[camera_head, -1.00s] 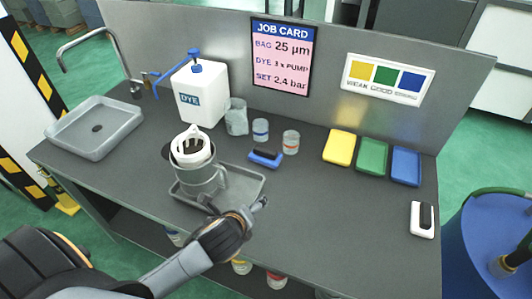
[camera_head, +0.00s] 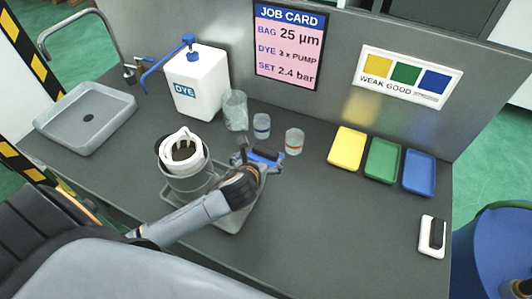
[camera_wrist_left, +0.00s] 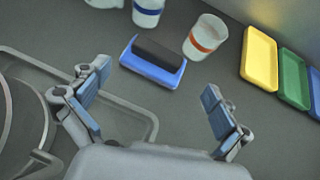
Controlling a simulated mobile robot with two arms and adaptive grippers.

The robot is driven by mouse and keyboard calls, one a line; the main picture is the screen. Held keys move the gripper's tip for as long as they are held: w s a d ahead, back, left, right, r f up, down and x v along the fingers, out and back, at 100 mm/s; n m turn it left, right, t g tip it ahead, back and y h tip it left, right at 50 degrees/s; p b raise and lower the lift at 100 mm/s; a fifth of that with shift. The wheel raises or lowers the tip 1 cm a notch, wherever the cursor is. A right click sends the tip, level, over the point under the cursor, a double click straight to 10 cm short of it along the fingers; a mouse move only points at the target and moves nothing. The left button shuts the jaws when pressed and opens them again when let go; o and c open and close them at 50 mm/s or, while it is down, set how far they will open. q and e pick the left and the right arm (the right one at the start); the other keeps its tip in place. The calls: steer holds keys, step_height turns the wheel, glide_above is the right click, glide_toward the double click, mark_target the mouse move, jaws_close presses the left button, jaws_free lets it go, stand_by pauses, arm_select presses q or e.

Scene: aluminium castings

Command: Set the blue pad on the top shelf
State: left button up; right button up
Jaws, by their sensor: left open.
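The blue pad (camera_head: 267,155), a blue block with a black strip along its top, lies on the grey bench top in front of two cups. In the left wrist view the pad (camera_wrist_left: 152,62) lies just beyond and between the fingertips, apart from them. My left gripper (camera_head: 257,163) is open and empty, close to the near side of the pad and partly covering it in the head view. Both blue-grey fingers show in the left wrist view (camera_wrist_left: 151,92). My right gripper is not in view. I cannot make out a separate top shelf.
Left of the gripper stands a metal pot with a white insert (camera_head: 182,150) on a grey tray (camera_head: 230,220). Cups with blue (camera_head: 261,126) and orange (camera_head: 294,141) bands stand behind the pad. Yellow, green and blue trays (camera_head: 419,172) lie right.

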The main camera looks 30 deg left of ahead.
mark_target(265, 150)
arm_select(q)
steer(key=x, duration=0.3)
steer(key=shift+w, duration=0.15)
steer(key=shift+p+x, duration=0.3)
steer(key=shift+x, duration=1)
steer(key=x, duration=0.3)
steer(key=shift+a+f, duration=0.1)
steer(key=shift+f, duration=0.1)
steer(key=shift+w+a+f+p, duration=0.1)
steer(key=shift+w+f+p, duration=0.2)
steer(key=shift+w, duration=0.05)
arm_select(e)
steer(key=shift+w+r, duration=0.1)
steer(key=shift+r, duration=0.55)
arm_select(q)
steer(key=shift+c, duration=0.8)
steer(key=shift+r, duration=0.1)
steer(key=c, duration=0.9)
